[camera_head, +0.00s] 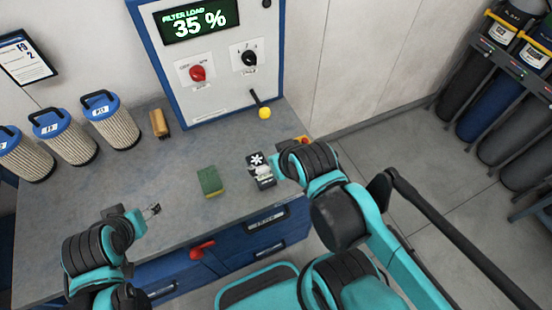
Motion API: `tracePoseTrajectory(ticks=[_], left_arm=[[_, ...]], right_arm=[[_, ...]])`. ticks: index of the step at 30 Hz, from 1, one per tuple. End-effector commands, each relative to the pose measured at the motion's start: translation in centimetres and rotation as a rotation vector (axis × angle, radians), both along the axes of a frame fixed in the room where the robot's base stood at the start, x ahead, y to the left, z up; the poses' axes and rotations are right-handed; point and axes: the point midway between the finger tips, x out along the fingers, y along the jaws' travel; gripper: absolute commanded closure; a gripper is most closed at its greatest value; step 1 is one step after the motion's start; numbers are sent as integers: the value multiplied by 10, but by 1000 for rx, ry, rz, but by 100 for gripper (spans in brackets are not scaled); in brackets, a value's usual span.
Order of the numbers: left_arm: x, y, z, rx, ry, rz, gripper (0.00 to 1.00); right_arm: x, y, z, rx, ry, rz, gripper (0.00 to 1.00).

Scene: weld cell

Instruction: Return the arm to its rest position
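My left arm comes in at the lower left, and its gripper (152,209) is over the front left part of the grey bench (190,225). It holds nothing that I can see; its fingers are too small to judge their gap. My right arm reaches in from the lower right, and its gripper (263,172) is at the bench's right part, beside a small black item with a white star mark (256,159). Whether it touches or holds that item I cannot tell. The wrist partly hides an orange-red item (302,140).
A green sponge-like block (210,181) lies between the grippers. Blue-capped filters (112,122) and a wooden-handled brush (159,123) stand at the back left. A control panel (222,85) with a yellow-knobbed lever (264,112) rises behind. Gas cylinders (505,140) stand far right.

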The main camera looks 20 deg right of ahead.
Motion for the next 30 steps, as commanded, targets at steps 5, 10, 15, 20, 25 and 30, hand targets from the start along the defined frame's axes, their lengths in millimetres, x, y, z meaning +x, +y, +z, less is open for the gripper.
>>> tracePoseTrajectory(ticks=[5,10,15,20,25,30], left_arm=[[0,0,0,0,0,0,40],[0,0,-9,0,0,0,40],[0,0,-45,0,0,0,40],[0,0,-79,0,0,0,40],[0,0,-81,0,0,0,40],[0,0,-79,0,0,0,40]], right_arm=[[0,0,0,0,0,0,0],[0,0,-8,-1,1,2,0],[0,0,-45,0,1,2,0],[0,0,-79,-1,2,3,0],[0,0,-81,-1,2,3,0],[0,0,-79,-1,2,3,0]])
